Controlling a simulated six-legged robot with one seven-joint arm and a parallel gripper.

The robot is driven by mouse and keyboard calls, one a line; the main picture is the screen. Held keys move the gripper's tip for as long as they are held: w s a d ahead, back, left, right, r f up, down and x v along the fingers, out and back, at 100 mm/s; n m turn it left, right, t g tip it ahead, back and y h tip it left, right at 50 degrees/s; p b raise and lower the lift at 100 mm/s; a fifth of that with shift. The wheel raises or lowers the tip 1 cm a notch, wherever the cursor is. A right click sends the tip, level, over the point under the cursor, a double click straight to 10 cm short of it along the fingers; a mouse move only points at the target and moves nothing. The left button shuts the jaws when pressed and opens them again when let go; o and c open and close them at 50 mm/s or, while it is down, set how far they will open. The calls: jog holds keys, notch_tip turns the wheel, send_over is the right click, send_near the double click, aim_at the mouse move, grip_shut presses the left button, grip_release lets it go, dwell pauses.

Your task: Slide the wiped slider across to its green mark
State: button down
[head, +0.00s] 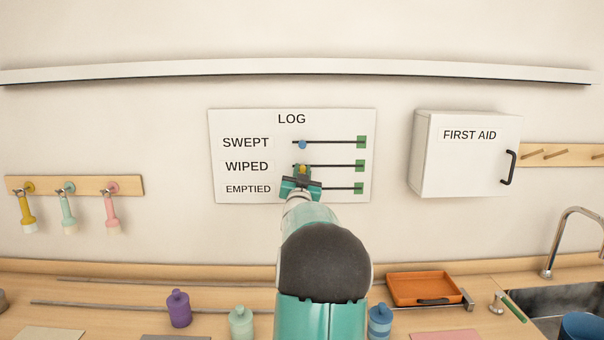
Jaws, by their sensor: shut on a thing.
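The white LOG board (240,119) hangs on the wall with three slider tracks. The yellow WIPED slider (303,169) sits at the left end of the middle track (335,166). The green mark (361,166) is at that track's right end. My gripper (302,175) is shut on the yellow slider, at the left part of the track. The blue SWEPT slider (302,145) sits at the left of the upper track. The EMPTIED row's green mark (359,188) shows; the left part of that row's track is hidden behind my gripper.
A white FIRST AID box (466,170) juts from the wall right of the board. Brushes hang on a peg rail (93,183) at left. The counter below holds bottles, an orange tray (425,286) and a sink (545,300). The wall right of my gripper is clear up to the box.

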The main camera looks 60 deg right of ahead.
jog(key=shift+s, duration=0.1)
jog(key=s+d, duration=0.2)
jog(key=s, duration=0.2)
jog(key=s+d, duration=0.2)
jog(key=s, duration=0.3)
jog(key=s+d, duration=0.3)
jog(key=s, duration=0.1)
jog(key=shift+s+r, duration=0.1)
jog(key=shift+s, duration=0.25)
jog(key=c, duration=1.3)
grip_release()
jog(key=shift+s, duration=0.15)
jog(key=shift+o, duration=0.2)
jog(key=shift+w, duration=0.2)
jog(key=shift+s+a+f, duration=0.15)
jog(key=shift+a+f, duration=0.1)
jog(key=shift+a, duration=0.2)
jog(key=v, duration=1.2)
jog(key=shift+s+a, duration=0.15)
jog(key=shift+a, duration=0.2)
jog(key=shift+f, duration=0.15)
